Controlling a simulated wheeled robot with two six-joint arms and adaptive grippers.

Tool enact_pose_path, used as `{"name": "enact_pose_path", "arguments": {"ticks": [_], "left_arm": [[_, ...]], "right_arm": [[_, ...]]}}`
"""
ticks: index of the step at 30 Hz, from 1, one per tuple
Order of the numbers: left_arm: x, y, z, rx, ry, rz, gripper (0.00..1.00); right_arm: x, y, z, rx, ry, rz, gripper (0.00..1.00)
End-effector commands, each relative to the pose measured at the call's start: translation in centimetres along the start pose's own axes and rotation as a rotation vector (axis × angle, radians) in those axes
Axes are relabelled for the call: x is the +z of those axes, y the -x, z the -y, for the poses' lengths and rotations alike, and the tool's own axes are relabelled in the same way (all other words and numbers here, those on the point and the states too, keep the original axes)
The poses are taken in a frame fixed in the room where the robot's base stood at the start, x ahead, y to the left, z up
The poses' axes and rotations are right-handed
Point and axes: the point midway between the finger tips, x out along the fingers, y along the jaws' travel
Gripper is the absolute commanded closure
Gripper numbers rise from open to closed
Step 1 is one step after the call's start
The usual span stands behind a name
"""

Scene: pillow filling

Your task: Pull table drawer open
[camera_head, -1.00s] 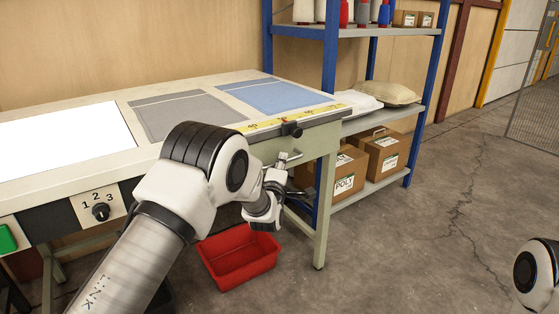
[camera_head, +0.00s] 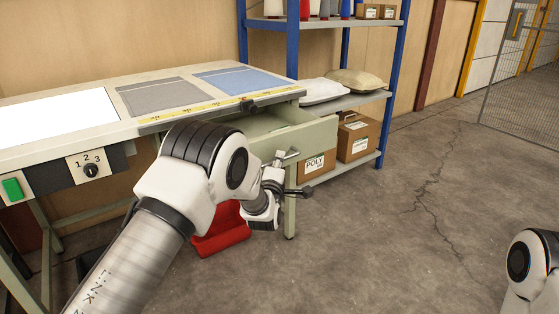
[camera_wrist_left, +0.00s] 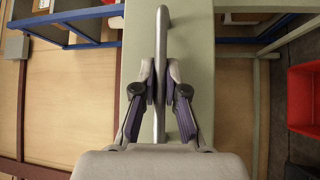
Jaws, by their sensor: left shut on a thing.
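The table drawer is pulled partway out of the right end of the table (camera_head: 60,150). Its pale green front (camera_head: 322,135) faces me and part of its inside (camera_head: 258,125) shows. A metal bar handle (camera_head: 289,155) sits on the front; it also shows in the left wrist view as a grey bar (camera_wrist_left: 162,40). My left gripper (camera_head: 280,178) is shut on the handle, with a finger on each side of the bar in the left wrist view (camera_wrist_left: 160,85). My left arm hides part of the drawer. Only a link of my right arm shows; its gripper is out of view.
A red bin (camera_head: 222,238) stands on the floor below the drawer, partly behind my left wrist. A blue-framed shelf (camera_head: 392,80) with boxes (camera_head: 356,140) and pillows (camera_head: 358,82) is behind. Open concrete floor (camera_head: 410,220) lies to the right.

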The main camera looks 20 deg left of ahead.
Motion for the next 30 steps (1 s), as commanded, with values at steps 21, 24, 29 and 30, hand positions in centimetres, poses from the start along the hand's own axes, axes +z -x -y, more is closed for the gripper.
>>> {"name": "enact_pose_path", "arguments": {"ticks": [21,24,29,30], "left_arm": [[0.0,0.0,0.0,0.001,0.001,-0.001,0.63],[0.0,0.3,0.0,0.000,0.000,-0.001,0.63],[0.0,2.7,0.0,-0.002,-0.002,0.001,0.63],[0.1,3.7,0.0,-0.002,-0.001,0.002,0.63]], "right_arm": [[0.0,0.0,0.0,0.000,0.000,0.000,0.60],[0.0,0.0,0.0,0.000,0.000,0.000,0.60],[0.0,0.0,0.0,0.000,0.000,0.000,0.60],[0.0,0.0,0.0,0.000,0.000,0.000,0.60]]}}
